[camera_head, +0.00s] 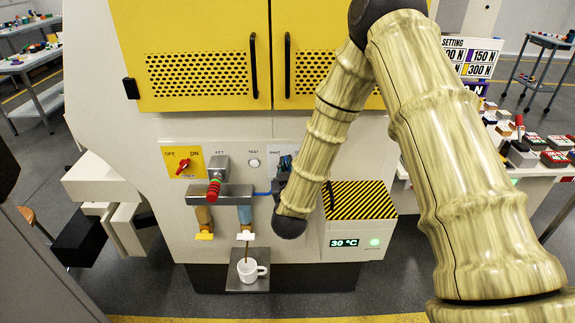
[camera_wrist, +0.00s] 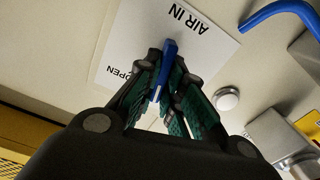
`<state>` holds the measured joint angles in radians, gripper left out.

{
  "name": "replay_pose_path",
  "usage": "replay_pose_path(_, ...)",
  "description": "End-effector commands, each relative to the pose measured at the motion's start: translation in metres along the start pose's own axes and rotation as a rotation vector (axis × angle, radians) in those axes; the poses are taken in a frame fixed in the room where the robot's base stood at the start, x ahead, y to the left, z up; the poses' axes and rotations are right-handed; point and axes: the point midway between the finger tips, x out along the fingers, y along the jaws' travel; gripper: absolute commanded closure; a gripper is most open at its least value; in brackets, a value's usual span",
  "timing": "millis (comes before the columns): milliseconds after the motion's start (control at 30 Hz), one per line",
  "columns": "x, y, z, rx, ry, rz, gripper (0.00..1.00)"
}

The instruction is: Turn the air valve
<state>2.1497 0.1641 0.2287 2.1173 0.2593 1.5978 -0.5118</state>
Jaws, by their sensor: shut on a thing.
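The air valve's blue handle (camera_wrist: 170,48) shows in the wrist view in front of a white label (camera_wrist: 205,50) that reads AIR IN and OPEN, upside down there. My gripper (camera_wrist: 163,82) has its green-padded fingers closed on the handle, one on each side, and its tip sticks out past them. The handle points up the wrist picture, toward the AIR IN text. In the head view my gripper (camera_head: 282,180) is dark and small against the machine's front panel, and my forearm covers much of the valve and label.
A striped box (camera_head: 358,203) reading 30 °C stands close right of my forearm. A blue hose (camera_wrist: 285,10) runs nearby.

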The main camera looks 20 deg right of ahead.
Motion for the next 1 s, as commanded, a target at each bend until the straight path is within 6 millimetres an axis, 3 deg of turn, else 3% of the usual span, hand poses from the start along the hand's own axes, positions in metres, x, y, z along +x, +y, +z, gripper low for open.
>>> replay_pose_path(500, -0.0009, -0.0031, 0.0012, -0.396, -0.001, -0.002, 1.0)
replay_pose_path(1000, -0.001, -0.0031, 0.0028, -0.564, -0.004, 0.0, 1.0)
